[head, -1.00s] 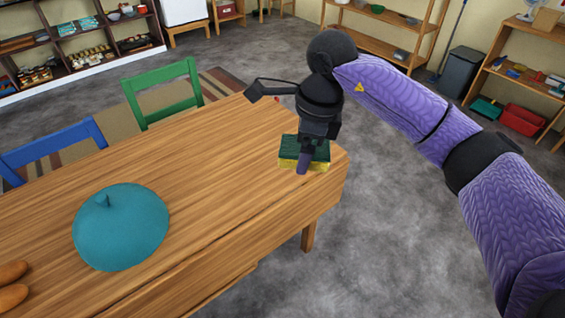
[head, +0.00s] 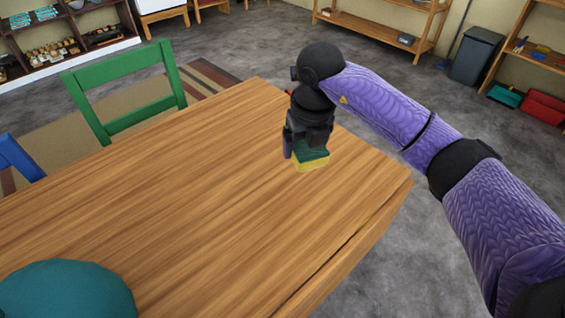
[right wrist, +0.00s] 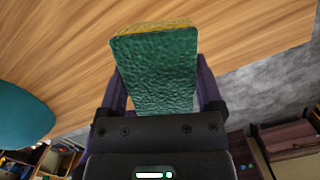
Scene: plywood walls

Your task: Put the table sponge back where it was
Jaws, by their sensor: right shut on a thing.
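The table sponge, green on top with a yellow layer below, is in my right gripper (head: 307,151) near the far right end of the wooden table (head: 215,190). In the head view the sponge (head: 312,159) is at or just above the tabletop; I cannot tell whether it touches. In the right wrist view the sponge (right wrist: 155,72) sits between the two purple fingers, with its green face towards the camera and a yellow strip at its far end. My left gripper is not in view.
A teal domed object (head: 68,292) lies at the table's near left. A green chair (head: 125,90) and a blue chair (head: 18,158) stand along the far side. A grey bin (head: 476,55) and shelves stand beyond. The middle of the tabletop is clear.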

